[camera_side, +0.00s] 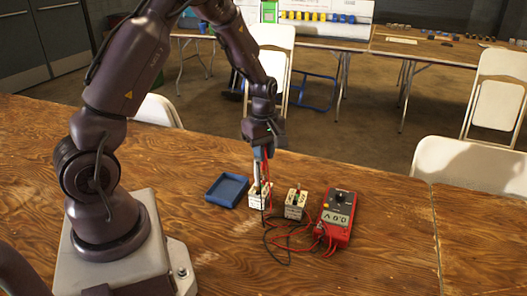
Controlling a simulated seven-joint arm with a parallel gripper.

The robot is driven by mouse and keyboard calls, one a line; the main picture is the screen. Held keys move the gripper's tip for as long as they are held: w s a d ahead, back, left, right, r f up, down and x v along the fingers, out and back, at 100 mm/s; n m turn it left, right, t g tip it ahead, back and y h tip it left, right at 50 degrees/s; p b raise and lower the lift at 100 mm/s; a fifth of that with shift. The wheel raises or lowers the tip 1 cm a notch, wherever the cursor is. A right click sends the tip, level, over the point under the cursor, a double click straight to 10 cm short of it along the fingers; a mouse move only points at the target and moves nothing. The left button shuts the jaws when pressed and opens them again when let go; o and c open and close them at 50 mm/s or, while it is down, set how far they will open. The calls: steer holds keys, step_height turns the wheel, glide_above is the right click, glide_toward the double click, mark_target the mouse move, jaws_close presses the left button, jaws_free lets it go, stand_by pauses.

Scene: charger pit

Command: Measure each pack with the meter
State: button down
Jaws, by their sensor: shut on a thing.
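Two small whitish packs stand on the wooden table: the left pack (260,196) and the right pack (295,203). A red meter (339,214) lies to the right of them, and its display appears to read 0.0 V. Red and black leads run from it in loops over the table and up to my gripper. My gripper (263,153) points down right above the left pack. It is shut on a probe (264,172) that reaches down to the top of the left pack. I cannot tell whether the tip touches a contact.
An empty blue tray (227,190) sits just left of the left pack. Loose leads (284,240) lie in front of the packs. The table's front and right parts are clear. White folding chairs (466,170) stand behind the table.

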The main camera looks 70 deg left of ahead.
steer(key=shift+f, duration=0.95)
stand_by(1.1)
steer(key=c, duration=0.7)
jaws_free()
steer(key=shift+r, duration=3.8)
